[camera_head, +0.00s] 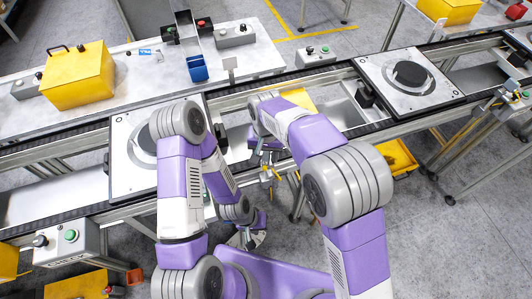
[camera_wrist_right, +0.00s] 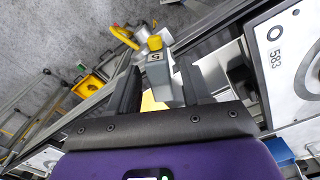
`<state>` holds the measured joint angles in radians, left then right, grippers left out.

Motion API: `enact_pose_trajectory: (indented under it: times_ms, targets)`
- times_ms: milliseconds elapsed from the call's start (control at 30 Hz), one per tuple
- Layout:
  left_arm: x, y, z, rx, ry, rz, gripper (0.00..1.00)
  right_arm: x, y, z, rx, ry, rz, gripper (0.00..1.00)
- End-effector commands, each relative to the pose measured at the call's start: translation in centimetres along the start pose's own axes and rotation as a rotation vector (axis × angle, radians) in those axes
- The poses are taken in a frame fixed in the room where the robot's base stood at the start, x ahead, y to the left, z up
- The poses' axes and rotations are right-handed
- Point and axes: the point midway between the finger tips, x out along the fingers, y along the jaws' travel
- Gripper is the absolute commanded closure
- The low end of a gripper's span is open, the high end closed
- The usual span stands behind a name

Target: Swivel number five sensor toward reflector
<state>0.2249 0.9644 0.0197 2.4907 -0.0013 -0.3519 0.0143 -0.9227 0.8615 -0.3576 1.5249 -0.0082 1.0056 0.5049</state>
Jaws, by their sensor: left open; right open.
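The number five sensor (camera_wrist_right: 158,68) is a grey block with a "5" label and a yellow cap, seen in the right wrist view. My right gripper (camera_wrist_right: 160,85) is open, with one dark finger on each side of the sensor; I cannot tell whether they touch it. In the head view my right gripper (camera_head: 264,146) is at the conveyor's near edge, partly hidden by its arm. My left gripper (camera_head: 247,238) is open and empty, low over the floor in front of the conveyor.
A pallet with a round plate (camera_head: 130,172) sits on the conveyor at left, partly behind my arm. Another pallet (camera_head: 375,75) is at right. A yellow box (camera_head: 80,78) and blue holder (camera_head: 197,68) stand on the back table. A control box (camera_head: 66,243) is at front left.

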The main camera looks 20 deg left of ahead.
Motion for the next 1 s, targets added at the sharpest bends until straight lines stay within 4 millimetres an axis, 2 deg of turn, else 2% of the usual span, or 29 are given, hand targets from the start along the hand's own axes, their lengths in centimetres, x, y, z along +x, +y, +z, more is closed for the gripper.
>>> enact_pose_trajectory:
  times_ms: [67, 367, 533, 800, 1000]
  targets:
    - [0.0, 0.0, 0.0, 0.0, 0.0, 0.0, 0.57, 0.0, 0.0, 0.0, 0.0, 0.0, 0.0, 0.54]
    - [0.0, 0.0, 0.0, 0.0, 0.0, 0.0, 0.57, 0.0, 0.0, 0.0, 0.0, 0.0, 0.0, 1.0]
    - [-0.3, 0.1, 0.0, 0.0, 0.0, 0.0, 0.57, -0.1, 0.1, 0.0, -0.048, -0.002, -0.001, 1.0]
    - [-1.3, 0.5, 0.1, 0.0, 0.0, 0.0, 0.57, -0.1, 0.5, -0.1, -0.359, -0.002, -0.002, 1.0]
    - [-1.4, 0.5, 0.1, 0.0, 0.0, 0.0, 0.57, -0.1, 0.5, -0.1, -0.444, 0.0, 0.0, 1.0]
